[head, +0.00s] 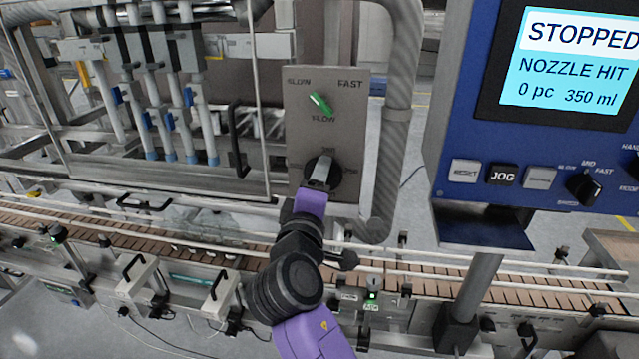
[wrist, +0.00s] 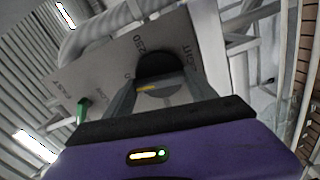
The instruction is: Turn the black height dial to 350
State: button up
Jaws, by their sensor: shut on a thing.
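The black height dial (head: 335,174) sits low on a grey panel (head: 355,110), with small markings around it that my gripper partly hides. My gripper (head: 320,175) reaches up from below and is shut on the dial. In the wrist view the dial (wrist: 155,66) lies between the two fingers of my gripper (wrist: 158,88), with a yellow mark near the tips. Part of the panel lettering around the dial shows there, tilted. I cannot read which number the dial points to.
A green switch (head: 320,102) with SLOW and FAST labels is above the dial; it also shows in the wrist view (wrist: 82,110). A blue control box (head: 455,130) at right has a screen (head: 570,65) reading STOPPED, NOZZLE HIT, 0 pc, 350 ml. A conveyor (head: 500,295) runs below.

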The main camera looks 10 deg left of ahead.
jog(key=o, duration=1.4)
jog(key=shift+c, duration=0.2)
jog(key=s+b, duration=0.2)
jog(key=s, duration=0.5)
jog(key=shift+s+a, duration=0.15)
jog(key=shift+s, duration=0.25)
